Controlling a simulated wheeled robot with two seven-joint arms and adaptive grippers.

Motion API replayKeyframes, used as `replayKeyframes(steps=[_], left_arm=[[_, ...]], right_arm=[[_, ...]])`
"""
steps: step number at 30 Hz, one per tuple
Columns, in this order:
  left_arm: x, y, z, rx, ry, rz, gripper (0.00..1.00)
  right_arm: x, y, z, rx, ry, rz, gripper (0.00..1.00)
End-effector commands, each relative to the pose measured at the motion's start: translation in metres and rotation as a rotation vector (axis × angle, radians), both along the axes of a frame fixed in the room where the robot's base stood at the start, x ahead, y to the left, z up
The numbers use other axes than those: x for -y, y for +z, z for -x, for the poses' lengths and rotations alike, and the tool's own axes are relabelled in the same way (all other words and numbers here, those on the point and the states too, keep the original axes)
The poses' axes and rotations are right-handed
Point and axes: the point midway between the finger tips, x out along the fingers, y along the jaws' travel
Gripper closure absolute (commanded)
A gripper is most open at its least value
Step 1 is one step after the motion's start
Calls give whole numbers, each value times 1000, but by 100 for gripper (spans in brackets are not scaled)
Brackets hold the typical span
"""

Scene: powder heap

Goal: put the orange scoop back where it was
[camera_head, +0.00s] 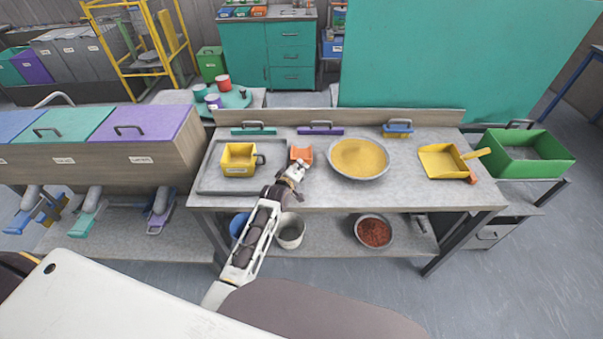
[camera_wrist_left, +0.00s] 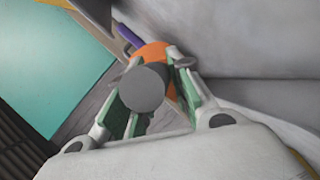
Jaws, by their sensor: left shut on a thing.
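The orange scoop (camera_head: 301,154) is over the worktable between the grey tray and the bowl of yellow powder. My left gripper (camera_head: 293,172) is shut on its handle. In the left wrist view the round grey end of the handle (camera_wrist_left: 142,88) sits between the fingers, with part of the orange scoop (camera_wrist_left: 152,51) beyond it. I cannot tell whether the scoop touches the tabletop, and its inside is too small to read. My right gripper is not in view.
A yellow container (camera_head: 240,158) stands on the grey tray (camera_head: 213,186) at left. The metal bowl (camera_head: 359,178) of yellow powder is close to the right. A yellow dustpan (camera_head: 440,161) lies farther right. The front tabletop is mostly clear.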

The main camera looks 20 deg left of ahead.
Motion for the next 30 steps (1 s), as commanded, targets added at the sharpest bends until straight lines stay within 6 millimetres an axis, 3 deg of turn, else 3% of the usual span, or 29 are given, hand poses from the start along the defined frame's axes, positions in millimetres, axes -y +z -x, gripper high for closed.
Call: replayKeyframes(steps=[23,24,29,30], left_arm=[[0,-10,0,2,0,-1,100],[0,-11,0,1,0,-1,77],[0,-11,0,0,0,-1,57],[0,-11,0,0,0,-1,57]], right_arm=[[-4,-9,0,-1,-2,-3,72],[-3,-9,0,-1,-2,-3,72],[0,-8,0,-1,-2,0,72],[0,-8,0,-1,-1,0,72]])
